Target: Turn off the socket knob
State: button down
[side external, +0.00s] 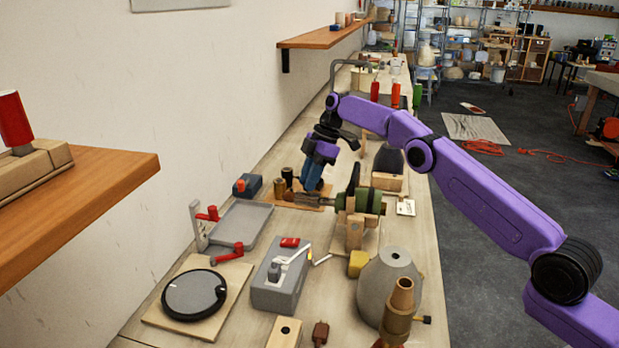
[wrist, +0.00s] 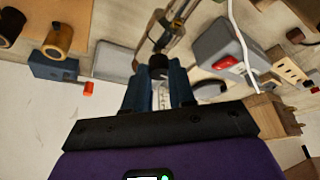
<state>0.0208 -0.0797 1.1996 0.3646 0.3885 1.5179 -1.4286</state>
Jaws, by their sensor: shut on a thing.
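My gripper (wrist: 158,78) points down over the bench, its two blue fingers closed on a small dark round knob (wrist: 158,64) in the wrist view. The knob is at the end of a slim dark and brass-toned socket piece (wrist: 168,32) that runs toward the top of that view. In the side view my gripper (side external: 314,184) is low at the small wooden board, beside a horizontal brownish cylinder (side external: 300,198). The fingers hide the knob there, and I cannot tell its on or off position.
Brass cylinders (side external: 286,182) and a blue box with a red button (side external: 247,186) stand left of my gripper. A green-ended wooden clamp stand (side external: 356,205) is close on the right. A grey tray (side external: 241,224) and grey switch box (side external: 279,285) lie nearer the camera.

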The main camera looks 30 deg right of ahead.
dwell(0.4)
jog(key=c, duration=0.9)
grip_release()
jog(key=shift+c, duration=0.2)
jog(key=shift+m, duration=0.4)
